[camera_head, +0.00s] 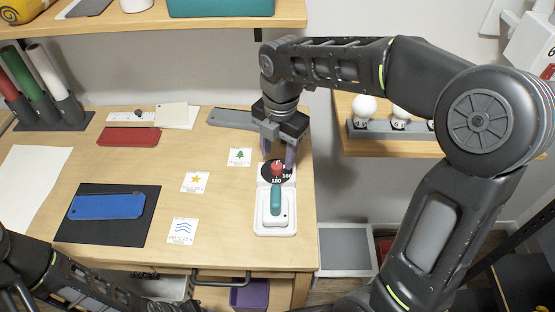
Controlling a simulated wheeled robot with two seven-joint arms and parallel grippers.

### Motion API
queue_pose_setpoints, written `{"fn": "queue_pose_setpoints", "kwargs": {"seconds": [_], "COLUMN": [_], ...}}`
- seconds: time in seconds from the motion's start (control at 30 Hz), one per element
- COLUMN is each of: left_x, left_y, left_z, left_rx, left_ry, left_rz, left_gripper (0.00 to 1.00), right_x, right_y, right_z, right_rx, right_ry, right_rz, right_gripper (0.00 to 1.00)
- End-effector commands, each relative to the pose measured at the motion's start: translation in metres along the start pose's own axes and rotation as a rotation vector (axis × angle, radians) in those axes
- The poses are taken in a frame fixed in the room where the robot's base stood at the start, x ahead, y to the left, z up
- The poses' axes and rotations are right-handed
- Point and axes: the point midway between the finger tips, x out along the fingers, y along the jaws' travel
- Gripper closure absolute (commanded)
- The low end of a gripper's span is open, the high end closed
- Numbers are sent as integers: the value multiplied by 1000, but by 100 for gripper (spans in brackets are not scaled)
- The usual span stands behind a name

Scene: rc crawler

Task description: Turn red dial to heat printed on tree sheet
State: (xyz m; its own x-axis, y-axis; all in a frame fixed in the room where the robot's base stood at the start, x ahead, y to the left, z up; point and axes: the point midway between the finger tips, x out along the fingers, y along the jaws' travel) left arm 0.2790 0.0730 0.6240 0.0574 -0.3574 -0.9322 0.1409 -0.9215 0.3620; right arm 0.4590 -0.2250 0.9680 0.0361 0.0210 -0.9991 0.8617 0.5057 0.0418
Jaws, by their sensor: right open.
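The red dial (277,168) sits on a black round face with white numbers, 180 and 160 among them, at the top of a white device (289,221) near the table's right edge. A teal-handled tool (275,199) rests on the device below the dial. My right gripper (279,158) points down over the dial, its fingers open on either side of it; contact cannot be told. The tree sheet (239,157) lies left of the gripper, with a green tree and small print too tiny to read. My left gripper is not visible; only its arm shows at lower left.
A star sheet (195,182) and a wave sheet (184,231) lie on the wooden table (150,170). A blue block (106,206) is on a black mat (70,229). A red block (128,137) and a grey bar (232,118) lie at the back. Rolls stand back left.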

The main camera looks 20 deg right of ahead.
Motion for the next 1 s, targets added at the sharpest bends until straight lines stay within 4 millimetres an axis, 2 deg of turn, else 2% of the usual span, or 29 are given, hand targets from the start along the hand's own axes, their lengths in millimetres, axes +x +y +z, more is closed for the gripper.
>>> {"fn": "queue_pose_setpoints", "kwargs": {"seconds": [0.1,0.2,0.57,1.0], "left_x": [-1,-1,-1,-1], "left_y": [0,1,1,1], "left_z": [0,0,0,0], "left_rx": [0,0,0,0], "left_ry": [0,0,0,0], "left_rz": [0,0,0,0], "left_gripper": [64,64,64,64], "right_x": [18,28,34,33], "right_y": [-1,0,0,0], "right_z": [0,0,0,0], "right_rx": [0,0,0,0], "right_ry": [2,1,0,0], "right_rz": [-3,-2,1,1], "right_gripper": [52,52,53,89]}}
